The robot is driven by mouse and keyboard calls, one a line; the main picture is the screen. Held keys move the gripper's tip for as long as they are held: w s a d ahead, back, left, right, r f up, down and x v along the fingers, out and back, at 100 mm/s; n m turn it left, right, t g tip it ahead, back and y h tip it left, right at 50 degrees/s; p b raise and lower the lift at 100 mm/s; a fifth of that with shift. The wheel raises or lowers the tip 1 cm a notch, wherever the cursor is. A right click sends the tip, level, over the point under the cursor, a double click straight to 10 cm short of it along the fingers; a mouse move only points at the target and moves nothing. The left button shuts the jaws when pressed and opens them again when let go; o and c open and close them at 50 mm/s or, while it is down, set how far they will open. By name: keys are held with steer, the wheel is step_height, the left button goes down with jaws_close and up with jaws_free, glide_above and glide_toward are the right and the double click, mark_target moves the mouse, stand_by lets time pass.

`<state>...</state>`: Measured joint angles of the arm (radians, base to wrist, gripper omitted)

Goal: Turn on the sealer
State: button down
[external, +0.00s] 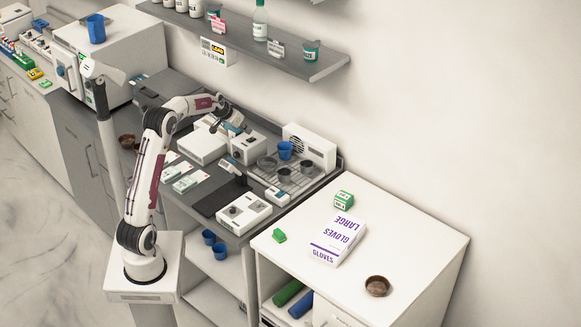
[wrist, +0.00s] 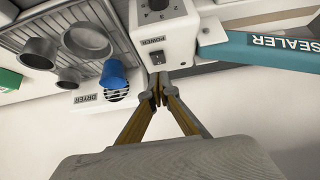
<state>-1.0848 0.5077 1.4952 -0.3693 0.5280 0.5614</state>
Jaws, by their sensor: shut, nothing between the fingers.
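The sealer's teal bar (wrist: 265,50), labelled SEALER, reaches in from the right in the wrist view. Beside it is a white box (wrist: 180,38) with a numbered dial on top and a small dark switch (wrist: 158,57) marked POWER. The white box (external: 249,149) also shows in the external view on the dark counter. I cannot tell which way the switch is set. My gripper (wrist: 158,88) is shut and empty, its fingertips just below the switch in the picture; contact cannot be told. In the external view my gripper (external: 224,126) hangs over the counter behind the box.
A rack (wrist: 45,28) with metal cups and a blue cup (wrist: 113,74) lies left of the box in the wrist view. The dryer (external: 312,145) stands at the wall. A shelf (external: 315,68) with bottles hangs above. A glove box (external: 338,240) lies on the white cabinet.

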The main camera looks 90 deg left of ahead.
mark_target(248, 140)
steer(key=shift+s+d+f, duration=0.15)
steer(key=shift+f, duration=1.3)
steer(key=shift+s+d+f, duration=0.2)
steer(key=shift+f, duration=0.45)
steer(key=shift+r, duration=0.2)
steer(key=shift+r, duration=0.65)
